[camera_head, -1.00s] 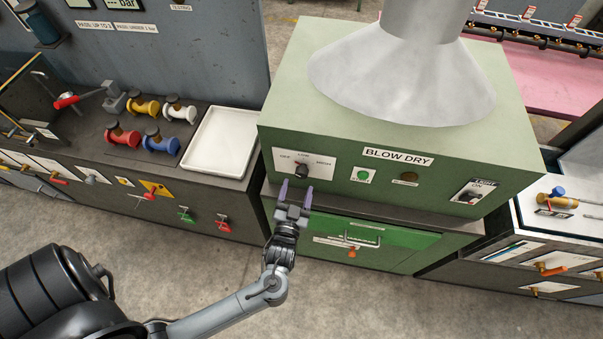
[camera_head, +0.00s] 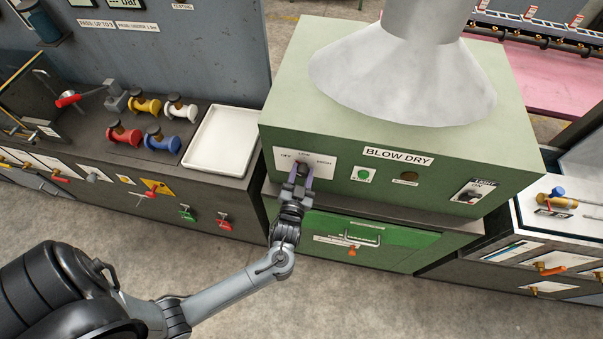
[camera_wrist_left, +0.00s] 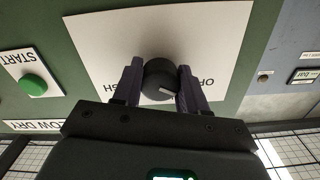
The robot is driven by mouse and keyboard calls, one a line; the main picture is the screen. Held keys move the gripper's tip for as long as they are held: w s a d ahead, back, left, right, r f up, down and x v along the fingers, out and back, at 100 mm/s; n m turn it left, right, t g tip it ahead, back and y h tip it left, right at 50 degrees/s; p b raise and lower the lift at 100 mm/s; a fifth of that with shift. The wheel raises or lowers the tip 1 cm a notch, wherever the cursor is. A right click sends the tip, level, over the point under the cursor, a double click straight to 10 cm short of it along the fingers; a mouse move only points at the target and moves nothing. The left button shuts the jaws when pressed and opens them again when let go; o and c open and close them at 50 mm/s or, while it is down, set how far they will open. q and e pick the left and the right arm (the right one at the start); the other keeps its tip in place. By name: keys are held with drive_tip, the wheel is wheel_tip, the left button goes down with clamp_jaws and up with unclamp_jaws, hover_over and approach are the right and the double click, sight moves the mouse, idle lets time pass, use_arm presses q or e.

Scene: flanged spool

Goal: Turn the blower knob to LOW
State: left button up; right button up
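The blower knob (camera_wrist_left: 159,80) is a dark round knob on a white plate (camera_head: 320,163) marked OFF, LOW and HIGH, on the front of the green BLOW DRY machine. In the left wrist view the plate appears upside down, and the knob's pale mark points toward the OFF side. My left gripper (camera_head: 300,174) is at the knob, with one purple finger on each side of it. My right gripper is not in view.
A green START button (camera_head: 363,174) is right of the knob plate, and a LIGHT switch (camera_head: 467,192) is farther right. A green drawer front (camera_head: 400,243) is below. A white tray (camera_head: 246,133) and several coloured valves (camera_head: 124,135) are on the left bench.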

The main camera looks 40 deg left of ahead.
use_arm(q)
drive_tip(key=c, duration=0.5)
drive_tip(key=m+p, duration=0.2)
drive_tip(key=p, duration=0.1)
drive_tip(key=shift+r+m, duration=0.2)
drive_tip(key=shift+m, duration=0.1)
drive_tip(key=m+p, duration=0.5)
drive_tip(key=m, duration=0.1)
drive_tip(key=shift+f+m, duration=0.1)
drive_tip(key=shift+m, duration=0.3)
drive_tip(key=shift+a+m+p, duration=0.1)
drive_tip(key=shift+m+p, duration=0.55)
drive_tip(key=shift+m, duration=0.55)
drive_tip(key=shift+s+f, duration=0.1)
drive_tip(key=o, duration=1.1)
drive_tip(key=shift+c, duration=0.2)
